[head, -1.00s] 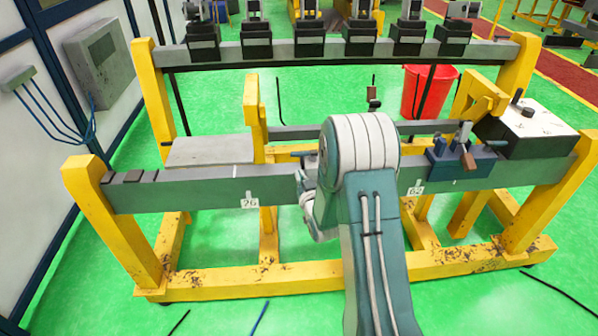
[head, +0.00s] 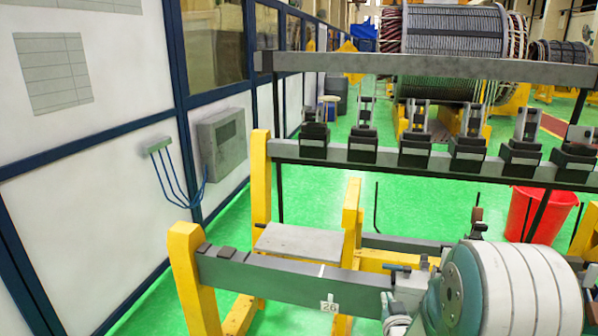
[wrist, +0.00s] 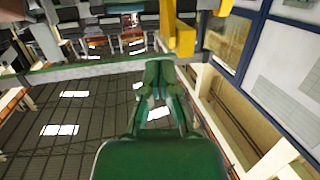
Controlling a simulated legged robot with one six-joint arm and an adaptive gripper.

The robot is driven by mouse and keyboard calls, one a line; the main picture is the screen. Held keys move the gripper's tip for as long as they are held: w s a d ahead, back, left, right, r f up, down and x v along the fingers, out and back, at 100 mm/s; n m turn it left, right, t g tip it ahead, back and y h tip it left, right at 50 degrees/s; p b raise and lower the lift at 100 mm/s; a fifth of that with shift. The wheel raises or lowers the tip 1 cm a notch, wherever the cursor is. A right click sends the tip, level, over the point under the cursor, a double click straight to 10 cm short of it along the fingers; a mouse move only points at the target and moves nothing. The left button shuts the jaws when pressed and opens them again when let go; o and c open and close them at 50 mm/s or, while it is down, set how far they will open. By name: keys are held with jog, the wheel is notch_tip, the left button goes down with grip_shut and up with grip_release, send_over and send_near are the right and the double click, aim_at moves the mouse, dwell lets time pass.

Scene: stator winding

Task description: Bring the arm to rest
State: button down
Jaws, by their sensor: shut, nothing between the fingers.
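My arm (head: 510,290) shows at the lower right of the head view as a rounded white and green joint in front of the yellow and grey stand. My gripper (wrist: 158,68) is at the centre of the wrist view, green, with its fingers together and nothing seen between them. It points into open space and touches nothing that I can see. The gripper cannot be made out in the head view.
The stand's grey beam (head: 285,280) runs behind my arm. Several black clamps line the rear beam (head: 400,160). A red bucket (head: 537,215) stands right, and a grey box (head: 222,143) hangs on the left wall. The wrist view shows a dark ceiling with bright panels (wrist: 60,130).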

jog(key=s+a+r+g, duration=0.4)
jog(key=s+r+g, duration=0.1)
jog(key=s+r, duration=0.55)
jog(key=s+a+r+g, duration=0.2)
jog(key=s, duration=0.7)
jog(key=s+a+r+g+y, duration=0.1)
jog(key=s+a+r+g, duration=0.1)
jog(key=s, duration=0.8)
jog(key=shift+g, duration=0.7)
jog(key=shift+d+r, duration=0.1)
